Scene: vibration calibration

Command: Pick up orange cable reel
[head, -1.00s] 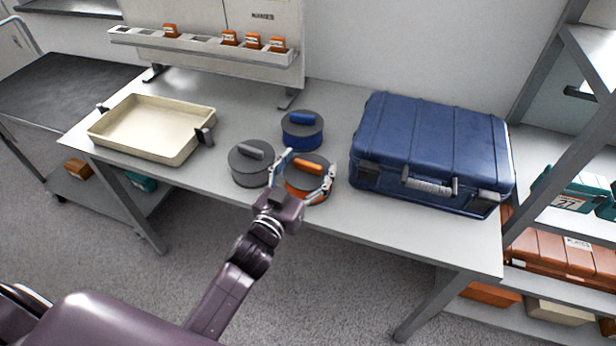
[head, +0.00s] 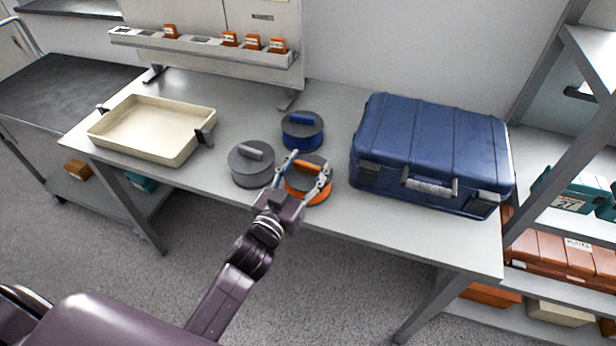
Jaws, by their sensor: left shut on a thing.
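The orange cable reel (head: 308,192) is a round reel with a dark top and an orange handle, near the front edge of the table. My left gripper (head: 305,172) is at the reel, its fingers shut on the orange handle from either side. The reel appears to rest on the table; whether there is a gap below it I cannot tell. The fingers and wrist hide part of its left side. My right gripper is not in view.
A grey reel (head: 251,166) stands close on the left and a blue reel (head: 302,131) behind. A blue case (head: 432,145) lies to the right. A cream tray (head: 153,128) sits at the left of the grey table (head: 400,227). A board with an orange-tagged rack (head: 205,45) stands behind.

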